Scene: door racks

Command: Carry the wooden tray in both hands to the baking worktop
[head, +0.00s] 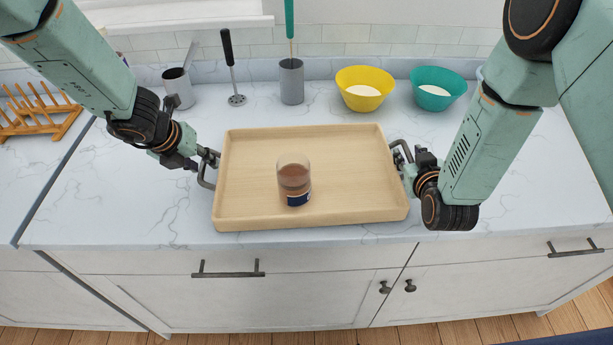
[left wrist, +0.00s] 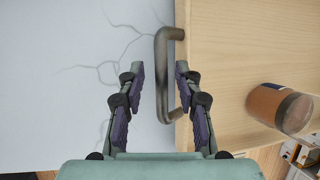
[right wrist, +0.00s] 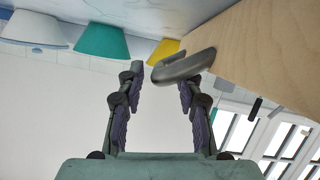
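The wooden tray (head: 340,215) lies flat on the marble worktop, with a metal handle at each short end. A clear jar with brown contents and a dark blue label (head: 294,182) stands upright on it. My left gripper (head: 203,163) is at the left handle. In the left wrist view its fingers (left wrist: 160,80) are apart, with the handle (left wrist: 162,75) between the tips. My right gripper (head: 404,163) is at the right handle. In the right wrist view its fingers (right wrist: 163,80) are apart; the handle (right wrist: 183,67) crosses in front of the right finger, and I see no grip on it.
Behind the tray stand a yellow bowl (head: 364,89) and a teal bowl (head: 437,90), both with pale contents, a grey utensil holder (head: 291,82), a masher (head: 232,70) and a grey cup (head: 178,88). A wooden rack (head: 38,112) is far left. Worktop left of the tray is clear.

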